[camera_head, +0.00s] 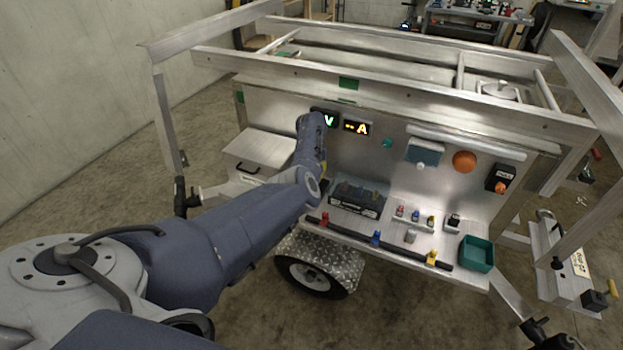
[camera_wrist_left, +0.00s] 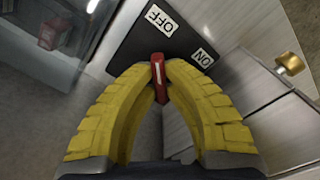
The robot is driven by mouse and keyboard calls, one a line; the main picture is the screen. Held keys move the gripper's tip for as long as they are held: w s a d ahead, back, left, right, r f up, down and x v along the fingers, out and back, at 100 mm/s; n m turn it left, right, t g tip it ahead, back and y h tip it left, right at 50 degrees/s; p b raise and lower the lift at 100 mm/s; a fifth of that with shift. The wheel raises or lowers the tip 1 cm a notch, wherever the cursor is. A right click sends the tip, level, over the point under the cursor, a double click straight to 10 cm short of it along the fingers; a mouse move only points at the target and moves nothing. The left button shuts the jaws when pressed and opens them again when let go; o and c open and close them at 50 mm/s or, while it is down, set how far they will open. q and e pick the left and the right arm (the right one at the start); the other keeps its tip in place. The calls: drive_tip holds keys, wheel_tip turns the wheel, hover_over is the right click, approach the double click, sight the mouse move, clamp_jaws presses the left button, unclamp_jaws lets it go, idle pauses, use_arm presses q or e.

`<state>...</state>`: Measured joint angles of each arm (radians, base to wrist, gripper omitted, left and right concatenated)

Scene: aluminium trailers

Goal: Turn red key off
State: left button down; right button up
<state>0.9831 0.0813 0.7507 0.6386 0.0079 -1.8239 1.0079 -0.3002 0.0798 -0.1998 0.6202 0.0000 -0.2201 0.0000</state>
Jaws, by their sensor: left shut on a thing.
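The red key (camera_wrist_left: 159,76) with a white line on it sits at a black plate (camera_wrist_left: 140,45) in the left wrist view. The plate carries a white OFF label (camera_wrist_left: 160,19) above the key and a white ON label (camera_wrist_left: 203,59) up and to the right. The key's white line runs nearly straight up the picture, roughly toward OFF. My left gripper (camera_wrist_left: 157,88), with yellow ribbed fingers, is shut on the key from both sides. In the head view my left arm reaches the trailer panel and hides the key and the gripper. My right gripper is not in view.
The aluminium trailer panel (camera_head: 345,145) carries lit green and orange displays (camera_head: 357,128), an orange dome (camera_head: 464,161), and a teal bin (camera_head: 476,254). A black bar with coloured handles (camera_head: 376,238) runs below. A brass knob (camera_wrist_left: 290,63) is near the gripper.

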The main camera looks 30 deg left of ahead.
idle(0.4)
use_arm(q)
drive_tip(key=c, duration=1.5)
unclamp_jaws()
drive_tip(key=shift+o, duration=0.2)
wheel_tip(320, 180, up, 12)
